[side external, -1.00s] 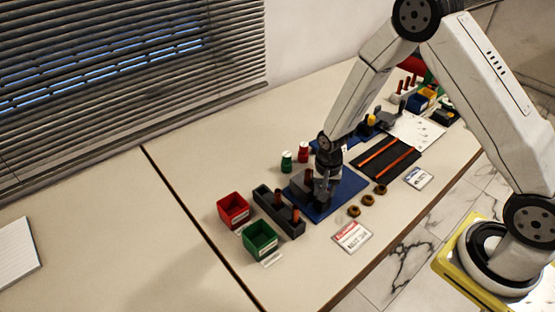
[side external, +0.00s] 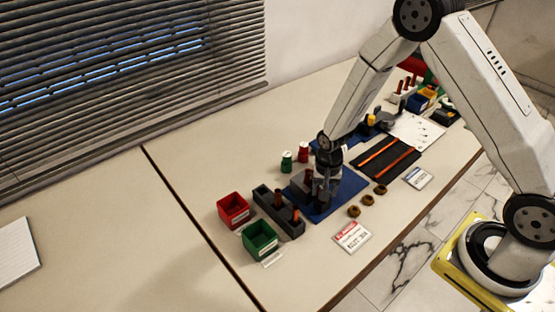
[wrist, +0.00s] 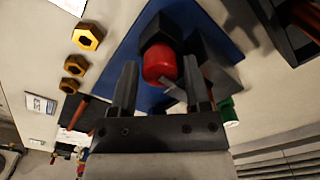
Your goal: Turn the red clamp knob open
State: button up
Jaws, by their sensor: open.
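The red clamp knob (wrist: 160,66) shows in the wrist view as a rounded red cap in front of a dark block, above the blue base plate (wrist: 208,28). My gripper (wrist: 161,78) is open, with one dark finger on each side of the knob. The right finger is close to the knob, and I cannot tell whether it touches. In the side view my gripper (side external: 324,190) is low over the blue plate (side external: 349,186) beside the dark fixture. The knob is not clearly visible there.
Brass nuts (side external: 368,200) lie beside the plate. A dark rack (side external: 280,213) with red-brown pegs, a red bin (side external: 233,209) and a green bin (side external: 260,238) stand to the left. Green (side external: 287,161) and red (side external: 304,152) cylinders stand behind.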

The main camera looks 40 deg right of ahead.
jog(key=shift+r, duration=3.85)
jog(key=shift+s+r, duration=0.1)
jog(key=shift+r, duration=0.15)
jog(key=s+a+r+n+t, duration=0.1)
jog(key=s+r+n+t, duration=0.1)
jog(key=s+r+n, duration=0.6)
jog(key=s+r, duration=0.1)
jog(key=s, duration=0.2)
jog(key=shift+r+n+t, duration=0.3)
jog(key=shift+n, duration=0.1)
